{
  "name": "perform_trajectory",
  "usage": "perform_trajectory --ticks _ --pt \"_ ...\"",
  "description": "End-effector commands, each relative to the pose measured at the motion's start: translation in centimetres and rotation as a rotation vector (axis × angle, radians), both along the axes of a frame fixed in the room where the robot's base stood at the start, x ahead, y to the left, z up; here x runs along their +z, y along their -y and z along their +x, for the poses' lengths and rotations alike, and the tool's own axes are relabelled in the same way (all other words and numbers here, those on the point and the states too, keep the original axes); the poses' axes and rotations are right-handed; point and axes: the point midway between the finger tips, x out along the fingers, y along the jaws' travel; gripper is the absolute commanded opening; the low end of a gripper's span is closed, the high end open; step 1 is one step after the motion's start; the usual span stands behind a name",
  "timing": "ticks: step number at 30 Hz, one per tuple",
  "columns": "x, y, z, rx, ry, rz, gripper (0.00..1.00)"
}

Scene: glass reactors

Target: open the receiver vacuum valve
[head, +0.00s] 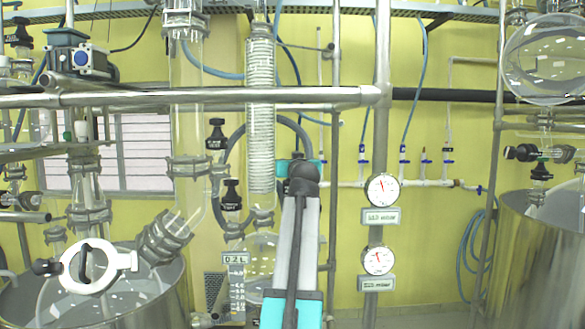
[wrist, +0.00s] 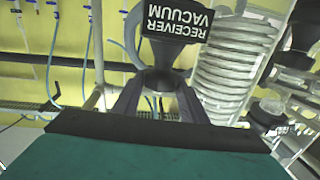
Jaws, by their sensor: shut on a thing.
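The receiver vacuum valve shows in the wrist view as a black knob (wrist: 158,78) with a black label (wrist: 180,22) reading "RECEIVER VACUUM", upside down in this picture. My gripper (wrist: 160,92) has one dark finger on each side of the knob and is shut on it. In the head view my arm rises in the middle of the picture, with a teal part of the gripper (head: 285,168) at its upper end. The fingertips and the receiver vacuum valve are hidden behind the arm there.
Two other black labelled valves (head: 216,135) (head: 231,195) stand left of my arm. A coiled glass condenser (head: 261,110) is close by, also in the wrist view (wrist: 232,65). Two gauges (head: 382,189) (head: 378,260) hang on a pipe to the right. Reactor vessels stand at both sides.

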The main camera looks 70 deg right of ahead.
Motion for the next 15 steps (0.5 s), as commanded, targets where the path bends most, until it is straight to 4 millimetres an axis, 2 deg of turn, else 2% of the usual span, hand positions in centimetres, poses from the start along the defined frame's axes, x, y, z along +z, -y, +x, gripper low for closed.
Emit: perform_trajectory --ticks 15 --pt "0.07 0.4 -0.27 0.159 0.006 -0.009 0.16"
